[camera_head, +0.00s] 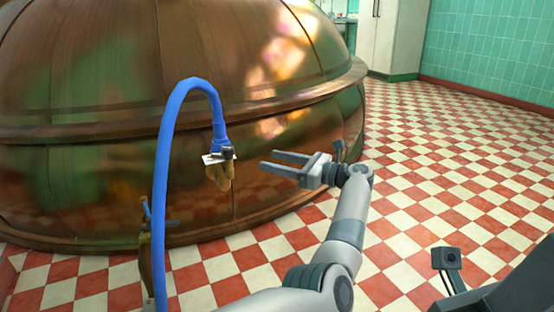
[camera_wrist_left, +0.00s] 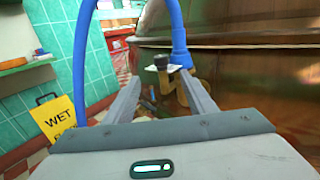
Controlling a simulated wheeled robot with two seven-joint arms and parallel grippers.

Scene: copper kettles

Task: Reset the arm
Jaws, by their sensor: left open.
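My left gripper (camera_head: 270,160) is open, with its two fingers apart and pointing left toward the copper kettle (camera_head: 90,185). Nothing is between the fingers. A blue hose (camera_head: 164,170) arches up and ends at a brass fitting (camera_head: 222,172) with a small dark handle, in front of the kettle. The fingertips are a short way right of this fitting, apart from it in the head view. In the left wrist view the fitting (camera_wrist_left: 172,66) and hose (camera_wrist_left: 178,35) show beyond the fingertips. My right gripper is not in view.
A second brass tap (camera_head: 146,225) with a blue handle stands low at left. The red and cream checkered floor (camera_head: 450,165) is clear at right. A yellow WET sign (camera_wrist_left: 56,119) stands at left in the wrist view. White cabinets (camera_head: 392,38) are at the back.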

